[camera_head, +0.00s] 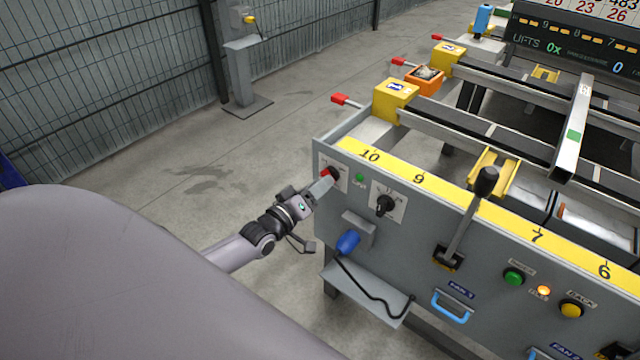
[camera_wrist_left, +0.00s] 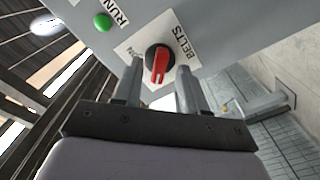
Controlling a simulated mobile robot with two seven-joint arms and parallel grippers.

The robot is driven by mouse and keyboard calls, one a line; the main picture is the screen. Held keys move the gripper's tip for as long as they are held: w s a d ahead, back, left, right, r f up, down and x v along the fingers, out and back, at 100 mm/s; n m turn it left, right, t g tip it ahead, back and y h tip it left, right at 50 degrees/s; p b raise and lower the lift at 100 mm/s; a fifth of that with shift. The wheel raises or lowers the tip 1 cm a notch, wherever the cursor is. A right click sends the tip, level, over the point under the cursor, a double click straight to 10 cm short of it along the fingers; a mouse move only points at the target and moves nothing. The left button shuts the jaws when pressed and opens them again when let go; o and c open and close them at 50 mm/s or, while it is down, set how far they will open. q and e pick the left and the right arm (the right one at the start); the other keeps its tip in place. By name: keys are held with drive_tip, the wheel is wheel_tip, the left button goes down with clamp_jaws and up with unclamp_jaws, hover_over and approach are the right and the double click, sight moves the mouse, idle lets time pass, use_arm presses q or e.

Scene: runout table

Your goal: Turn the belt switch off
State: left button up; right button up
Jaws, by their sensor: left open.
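The belt switch (camera_wrist_left: 159,62) is a black round knob with a red handle on a white plate marked "BELTS". In the head view the belt switch (camera_head: 331,173) sits at the left end of the grey panel, partly hidden by my gripper. My left gripper (camera_head: 318,190) is at the switch. In the wrist view my left gripper (camera_wrist_left: 157,88) is open, with one finger on each side of the red handle. I cannot tell whether the fingers touch it. My right gripper is not in view.
A green lamp (camera_head: 359,177) marked "RUN" and a second black rotary knob (camera_head: 384,204) lie right of the switch. A blue-handled tool (camera_head: 347,243) and a shelf (camera_head: 368,293) are below. A black-knobbed lever (camera_head: 486,182) stands farther right.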

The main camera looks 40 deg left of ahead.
use_arm(q)
drive_tip(key=s, duration=0.6)
drive_tip(key=shift+a+p, duration=0.25)
drive_tip(key=shift+p, duration=0.15)
drive_tip(key=shift+s, duration=0.1)
drive_tip(key=s+d+m+g+h+p, duration=0.1)
drive_tip(key=s+d+m+g+p, duration=0.6)
drive_tip(key=s+d+m, duration=0.3)
drive_tip(key=s+d+p, duration=0.1)
drive_tip(key=s+d, duration=0.3)
drive_tip(key=s, duration=0.4)
drive_tip(key=shift+d+m+g, duration=0.3)
drive_tip(key=shift+d, duration=0.05)
drive_tip(key=shift+s+a, duration=0.1)
drive_tip(key=shift+s, duration=0.1)
